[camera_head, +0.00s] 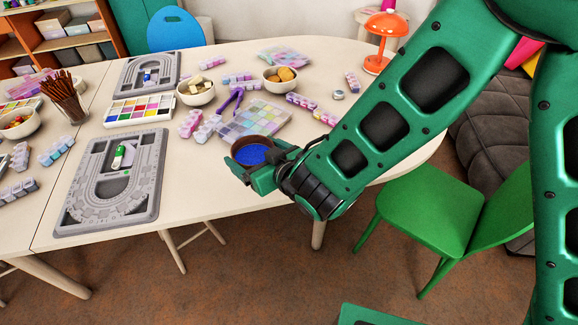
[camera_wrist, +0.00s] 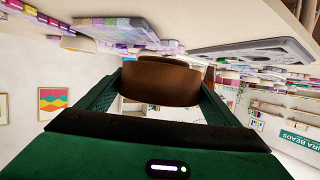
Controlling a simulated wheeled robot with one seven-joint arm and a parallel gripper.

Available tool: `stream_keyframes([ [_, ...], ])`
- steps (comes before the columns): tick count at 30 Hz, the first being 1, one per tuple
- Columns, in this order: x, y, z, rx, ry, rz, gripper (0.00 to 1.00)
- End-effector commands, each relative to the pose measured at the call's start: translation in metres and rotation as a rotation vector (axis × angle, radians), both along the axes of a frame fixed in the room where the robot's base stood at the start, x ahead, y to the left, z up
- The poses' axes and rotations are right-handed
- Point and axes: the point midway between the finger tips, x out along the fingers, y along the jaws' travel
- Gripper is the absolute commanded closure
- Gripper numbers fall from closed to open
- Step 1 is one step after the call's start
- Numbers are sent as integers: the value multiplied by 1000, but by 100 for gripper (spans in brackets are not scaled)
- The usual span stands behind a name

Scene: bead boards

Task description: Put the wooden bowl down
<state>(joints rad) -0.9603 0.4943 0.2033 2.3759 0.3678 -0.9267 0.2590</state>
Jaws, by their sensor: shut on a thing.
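The wooden bowl is brown outside (camera_head: 235,152) and holds blue contents (camera_head: 254,155). My gripper (camera_head: 250,165) is shut on it near the front edge of the table. The wrist view, which is upside down, shows the bowl (camera_wrist: 160,82) between both fingers (camera_wrist: 158,90). The bowl looks upright. I cannot tell from the head view how far it is above the table top (camera_head: 200,170).
A large grey bead board (camera_head: 70,215) lies to the left, with clear table between. A divided bead tray (camera_head: 270,120) lies behind the bowl. Two cream bowls (camera_head: 196,99) (camera_head: 279,86) stand farther back. A green chair (camera_head: 425,210) stands at the right.

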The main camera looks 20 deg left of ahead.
Motion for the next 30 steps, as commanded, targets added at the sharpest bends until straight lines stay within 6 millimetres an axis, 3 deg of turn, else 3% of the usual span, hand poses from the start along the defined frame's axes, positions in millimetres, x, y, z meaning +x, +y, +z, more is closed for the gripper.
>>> stream_keyframes([
  [21,91,-47,-62,0,2,-8,40],
  [30,102,-52,-74,0,0,-3,40],
])
